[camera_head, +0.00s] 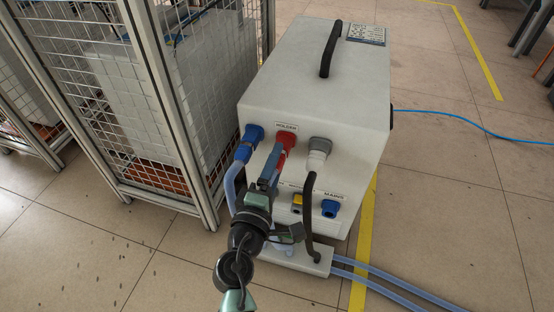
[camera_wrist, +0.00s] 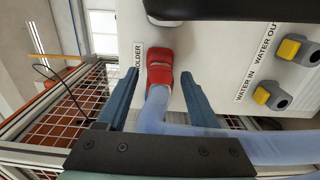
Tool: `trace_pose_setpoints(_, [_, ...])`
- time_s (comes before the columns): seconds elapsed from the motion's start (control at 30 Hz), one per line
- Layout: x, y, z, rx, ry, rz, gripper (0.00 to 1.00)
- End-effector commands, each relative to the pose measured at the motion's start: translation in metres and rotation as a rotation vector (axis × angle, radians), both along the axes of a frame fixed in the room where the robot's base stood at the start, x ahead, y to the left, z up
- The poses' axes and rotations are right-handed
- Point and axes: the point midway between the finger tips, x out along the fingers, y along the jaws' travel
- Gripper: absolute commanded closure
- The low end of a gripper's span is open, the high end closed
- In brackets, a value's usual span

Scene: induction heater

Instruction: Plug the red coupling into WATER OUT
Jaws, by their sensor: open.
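The red coupling (camera_wrist: 160,76) sits on the panel of the white heater box, beside a partly hidden label reading "OLDER". It also shows in the head view (camera_head: 287,139), and a pale blue hose (camera_wrist: 156,110) runs from it. My gripper (camera_wrist: 160,82) is open, with one blue finger on each side of the coupling and hose, apparently not touching them. In the head view my gripper (camera_head: 276,155) is just below the coupling. The WATER OUT port (camera_wrist: 298,50), grey with a yellow collar, is at the wrist view's right and looks empty.
A similar WATER IN port (camera_wrist: 272,95) is beside WATER OUT. A mesh cage (camera_head: 185,110) stands close at left.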

Motion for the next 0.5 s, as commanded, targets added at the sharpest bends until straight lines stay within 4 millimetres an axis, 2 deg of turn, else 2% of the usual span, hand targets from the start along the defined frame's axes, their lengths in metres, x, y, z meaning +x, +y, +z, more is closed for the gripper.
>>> trace_pose_setpoints(0.07, [0.0,0.0,0.0003,0.0,0.0,0.0,0.32])
trace_pose_setpoints(0.1, [0.0,0.0001,0.0003,0.0,0.0,0.0,0.36])
trace_pose_setpoints(0.43, [0.0001,0.0002,0.0004,0.0,-0.001,0.0,0.95])
trace_pose_setpoints(0.47, [0.0001,0.0002,0.0004,0.0,-0.001,0.0,1.0])
trace_pose_setpoints(0.5, [0.0001,0.0002,0.0004,0.0,-0.001,0.0,1.0])
